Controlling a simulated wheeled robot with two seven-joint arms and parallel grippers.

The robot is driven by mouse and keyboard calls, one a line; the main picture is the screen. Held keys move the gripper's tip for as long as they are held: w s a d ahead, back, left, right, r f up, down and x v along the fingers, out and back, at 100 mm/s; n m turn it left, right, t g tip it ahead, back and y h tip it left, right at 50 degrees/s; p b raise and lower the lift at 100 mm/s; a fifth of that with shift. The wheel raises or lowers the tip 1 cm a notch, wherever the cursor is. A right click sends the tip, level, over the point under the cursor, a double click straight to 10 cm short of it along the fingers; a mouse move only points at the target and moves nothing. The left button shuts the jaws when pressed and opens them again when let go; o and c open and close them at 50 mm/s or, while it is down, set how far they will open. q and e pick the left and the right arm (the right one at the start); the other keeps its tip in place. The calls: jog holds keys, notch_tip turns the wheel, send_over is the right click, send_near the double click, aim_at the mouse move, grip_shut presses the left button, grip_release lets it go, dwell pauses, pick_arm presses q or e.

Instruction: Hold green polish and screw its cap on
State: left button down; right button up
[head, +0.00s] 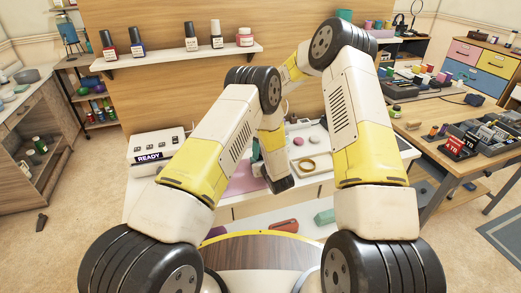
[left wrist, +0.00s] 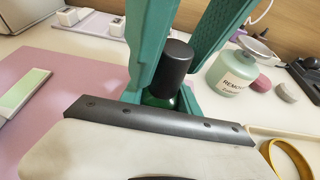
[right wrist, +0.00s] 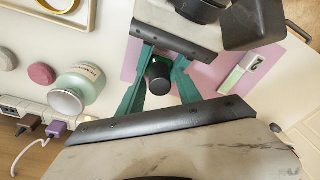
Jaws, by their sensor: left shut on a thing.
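The green polish bottle (left wrist: 158,102) stands upright between the teal fingers of my left gripper (left wrist: 163,99), which is shut on it. Its lower part is hidden behind the gripper. The black cap (left wrist: 176,62) sits upright over the bottle; whether its thread is engaged cannot be seen. My right gripper (right wrist: 161,80) comes from above, its teal fingers on either side of the cap and looking open. The cap (right wrist: 159,75) shows from its top in the right wrist view. In the head view my arms hide most of this.
A READY box (head: 155,147) stands at left. Several bottles stand on the wall shelf (head: 180,55).

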grip_shut()
jog(key=shift+o, duration=1.9)
grip_release()
notch_tip(320, 180, up, 12)
jog(key=d, duration=0.1)
jog(key=shift+s, duration=0.4)
